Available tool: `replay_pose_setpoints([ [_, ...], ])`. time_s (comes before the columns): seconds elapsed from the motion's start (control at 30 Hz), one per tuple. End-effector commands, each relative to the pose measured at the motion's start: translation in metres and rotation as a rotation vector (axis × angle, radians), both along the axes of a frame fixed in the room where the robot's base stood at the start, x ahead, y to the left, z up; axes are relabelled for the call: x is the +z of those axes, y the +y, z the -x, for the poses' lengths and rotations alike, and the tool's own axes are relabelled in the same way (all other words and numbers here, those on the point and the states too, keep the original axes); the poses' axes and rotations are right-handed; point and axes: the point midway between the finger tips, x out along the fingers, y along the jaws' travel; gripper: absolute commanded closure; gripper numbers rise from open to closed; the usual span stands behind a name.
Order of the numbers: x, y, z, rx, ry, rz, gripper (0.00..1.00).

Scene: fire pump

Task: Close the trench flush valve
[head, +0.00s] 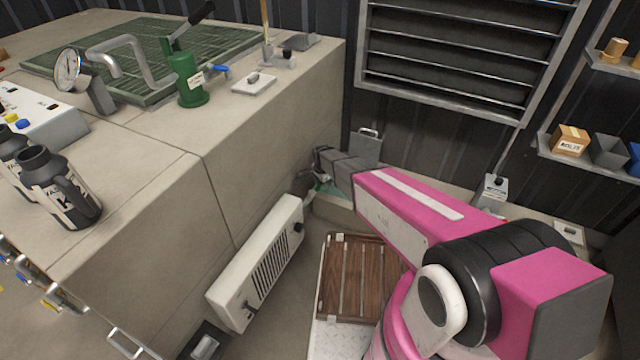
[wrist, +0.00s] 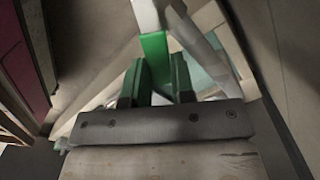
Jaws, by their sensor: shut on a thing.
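My gripper (head: 312,182) is low in the gap beyond the concrete block's end, at the far end of my pink arm in the head view. In the wrist view my gripper (wrist: 160,82) has two green-padded fingers a small way apart. They are shut on a bright green handle-like piece (wrist: 155,48), which stands between and beyond the fingertips and joins a pale part above. I take this piece for the trench flush valve's handle, but no label shows. In the head view my arm and gripper hide most of it.
A white louvred heater (head: 262,262) stands along the block just before my gripper. A brown slatted board (head: 355,275) lies to the right, under my arm. A green hand pump (head: 188,80) and a pressure gauge (head: 70,68) are on the block top.

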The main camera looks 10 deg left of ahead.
Motion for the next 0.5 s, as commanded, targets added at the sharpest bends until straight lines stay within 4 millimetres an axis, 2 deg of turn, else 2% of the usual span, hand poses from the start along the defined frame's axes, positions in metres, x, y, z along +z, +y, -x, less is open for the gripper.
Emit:
replay_pose_setpoints([
  [0.23,0.0011,-0.0042,0.0065,-0.125,-0.001,0.0,1.0],
  [0.5,0.001,-0.0055,0.0087,-0.179,-0.002,-0.001,1.0],
])
